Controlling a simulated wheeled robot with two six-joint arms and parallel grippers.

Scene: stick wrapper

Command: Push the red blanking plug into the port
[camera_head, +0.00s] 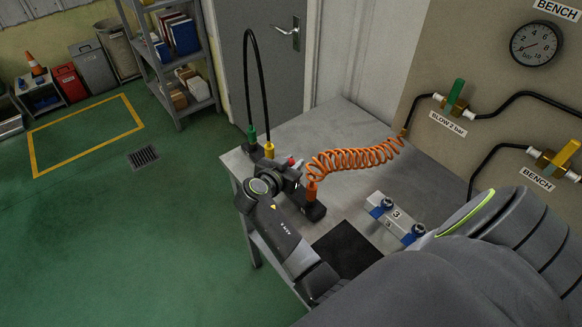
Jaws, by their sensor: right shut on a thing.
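A dark port block (315,211) stands on the bench, partly hidden behind my right gripper. It carries a green fitting, a yellow fitting and an orange fitting with hoses. My right gripper (293,168) is over the middle of the block, shut on the red blanking plug (291,160). Only a small red part of the plug shows at the fingertips. The port itself is hidden by the gripper, so I cannot tell whether the plug touches it or is in it. My left gripper is out of view.
A coiled orange hose (355,158) runs from the block to the back panel. A black looped hose (254,75) rises at the block's far end. A grey block (395,220) marked 3 with blue parts and a black mat (345,250) lie on the bench (350,120).

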